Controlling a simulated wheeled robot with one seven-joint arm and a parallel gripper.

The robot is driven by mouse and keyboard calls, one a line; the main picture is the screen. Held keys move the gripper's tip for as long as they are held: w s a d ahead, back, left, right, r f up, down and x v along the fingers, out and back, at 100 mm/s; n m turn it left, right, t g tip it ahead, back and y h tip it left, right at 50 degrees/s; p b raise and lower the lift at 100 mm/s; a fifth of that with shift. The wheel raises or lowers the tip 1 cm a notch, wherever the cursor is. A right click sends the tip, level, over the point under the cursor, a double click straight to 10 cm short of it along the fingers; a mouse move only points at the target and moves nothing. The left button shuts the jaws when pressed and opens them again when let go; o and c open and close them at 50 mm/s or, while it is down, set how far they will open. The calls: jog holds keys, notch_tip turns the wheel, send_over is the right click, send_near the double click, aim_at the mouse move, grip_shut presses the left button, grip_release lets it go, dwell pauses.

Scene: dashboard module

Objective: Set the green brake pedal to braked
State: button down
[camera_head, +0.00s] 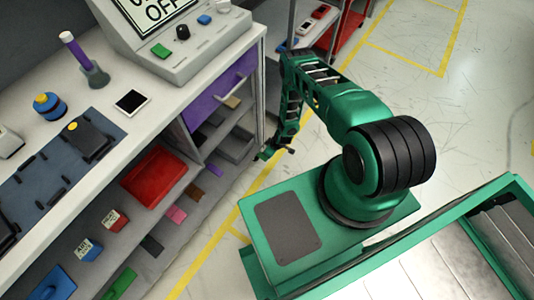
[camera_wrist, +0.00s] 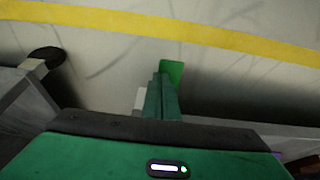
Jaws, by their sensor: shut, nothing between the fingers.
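My gripper (camera_head: 270,153) is low beside the right end of the console, close to the floor. In the wrist view its two dark green fingers (camera_wrist: 160,80) lie together, shut and empty. A bright green flat piece (camera_wrist: 174,72), which looks like the green pedal, shows just beyond the fingertips. Its lower part is hidden behind the fingers, and I cannot tell whether they touch it or how it is tilted. In the head view I cannot pick this piece out from my green arm. Another green flat piece (camera_head: 119,283) shows at the lower front of the console.
The console's open shelves (camera_head: 230,148) and purple drawer (camera_head: 222,90) stand left of my arm. A red tray (camera_head: 154,176) and several coloured flat pieces line its front. A dark round foot (camera_wrist: 47,55) is left of the fingers. Floor with a yellow line (camera_wrist: 160,22) lies open beyond.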

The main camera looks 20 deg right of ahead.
jog(key=shift+f, duration=0.15)
jog(key=shift+s+f, duration=0.1)
jog(key=shift+f, duration=0.35)
jog(key=shift+s, duration=0.1)
jog(key=shift+d+r, duration=0.1)
jog(key=shift+r, duration=0.85)
jog(key=v, duration=1.3)
jog(key=shift+s+d, duration=0.2)
jog(key=shift+s, duration=0.1)
jog(key=shift+f, duration=0.1)
